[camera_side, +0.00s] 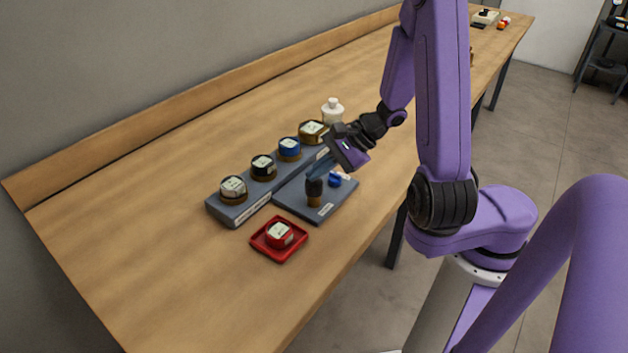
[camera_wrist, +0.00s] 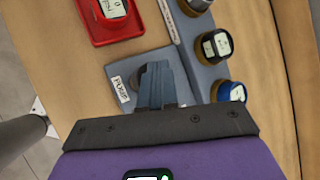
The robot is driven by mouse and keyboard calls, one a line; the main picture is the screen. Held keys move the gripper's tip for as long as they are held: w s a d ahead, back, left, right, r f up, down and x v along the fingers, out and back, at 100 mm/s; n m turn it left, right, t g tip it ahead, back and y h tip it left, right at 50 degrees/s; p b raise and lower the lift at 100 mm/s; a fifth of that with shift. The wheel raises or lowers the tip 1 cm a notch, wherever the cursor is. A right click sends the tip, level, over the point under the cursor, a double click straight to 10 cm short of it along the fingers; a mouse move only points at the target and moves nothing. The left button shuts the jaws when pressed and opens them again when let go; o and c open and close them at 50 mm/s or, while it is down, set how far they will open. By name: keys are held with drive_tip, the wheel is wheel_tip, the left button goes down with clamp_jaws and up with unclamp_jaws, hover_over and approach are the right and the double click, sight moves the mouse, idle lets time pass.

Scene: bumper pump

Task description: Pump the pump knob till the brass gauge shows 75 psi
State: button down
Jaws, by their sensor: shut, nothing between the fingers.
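The pump knob (camera_side: 314,188) is a dark upright cylinder with a brownish lower part, standing on a blue-grey base plate (camera_side: 325,212). My gripper (camera_side: 318,170) is shut and empty, with its fingertips at or just above the knob top. I cannot tell whether they touch. In the wrist view my gripper (camera_wrist: 158,80) hides most of the knob (camera_wrist: 138,76). The brass gauge (camera_side: 313,131) seems to be the tan-rimmed one at the far right end of the gauge rack (camera_side: 228,212). Its face is too small to read. I do not see it in the wrist view.
A black gauge (camera_side: 263,167), a blue gauge (camera_side: 289,149) and another gauge (camera_side: 233,189) sit on the rack. A red gauge (camera_side: 279,235) lies in a red tray (camera_side: 262,250). A small blue part (camera_side: 335,181) is beside the knob. A white bottle (camera_side: 333,110) stands behind.

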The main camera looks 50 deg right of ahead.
sight(319, 182)
drive_tip(key=shift+f, duration=0.8)
idle(0.6)
drive_tip(key=shift+r, duration=1.5)
drive_tip(key=shift+r, duration=2.5)
